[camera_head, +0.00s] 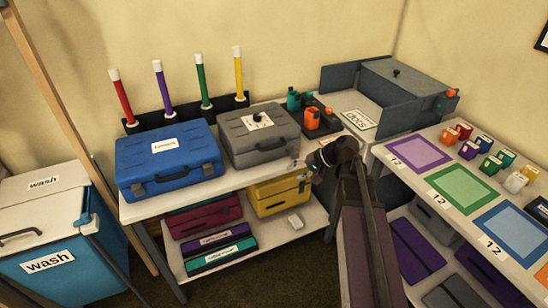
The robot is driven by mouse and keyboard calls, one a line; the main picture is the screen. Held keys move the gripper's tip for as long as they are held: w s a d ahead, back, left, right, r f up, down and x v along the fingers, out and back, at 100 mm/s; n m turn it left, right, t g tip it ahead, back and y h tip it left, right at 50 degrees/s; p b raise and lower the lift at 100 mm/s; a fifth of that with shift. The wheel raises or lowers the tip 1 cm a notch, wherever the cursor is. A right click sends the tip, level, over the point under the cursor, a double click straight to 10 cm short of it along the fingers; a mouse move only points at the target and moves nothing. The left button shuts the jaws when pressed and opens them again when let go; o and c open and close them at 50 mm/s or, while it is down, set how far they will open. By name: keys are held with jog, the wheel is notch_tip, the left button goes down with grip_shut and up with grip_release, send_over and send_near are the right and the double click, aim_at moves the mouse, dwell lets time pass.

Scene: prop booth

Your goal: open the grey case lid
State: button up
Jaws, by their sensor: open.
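The grey case (240,146) sits on the white table, right of the blue case. Its lid is shut; a white label with a dark round mark lies on top and a dark handle is on the front. My gripper (306,174) is open and empty, at the table's front edge just right of the case and apart from it. My arm reaches up from the lower right, and its wrist partly hides the fingers.
A blue case (170,162) stands left of the grey one. Coloured sticks (202,80) stand in a black rack behind. Orange and teal pots (312,118) and a grey open box (395,95) are to the right. Drawers and boxes (280,195) fill the lower shelf.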

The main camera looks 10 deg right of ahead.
aim_at(277, 147)
jog(key=w+d+r+m+t+y+b, duration=0.2)
jog(key=w+d+m+t+y+b, duration=0.1)
jog(key=w+d+t+y+b, duration=0.1)
jog(key=w+d+y+b, duration=0.1)
jog(key=w+d+b, duration=0.1)
jog(key=w, duration=0.1)
jog(key=shift+w+d, duration=0.25)
jog(key=b+x, duration=0.1)
jog(key=x, duration=0.6)
jog(key=b+x, duration=0.1)
jog(key=x, duration=0.5)
jog(key=shift+w+a+r, duration=0.15)
jog(key=shift+w+a, duration=0.1)
jog(key=shift+a, duration=0.1)
grip_shut()
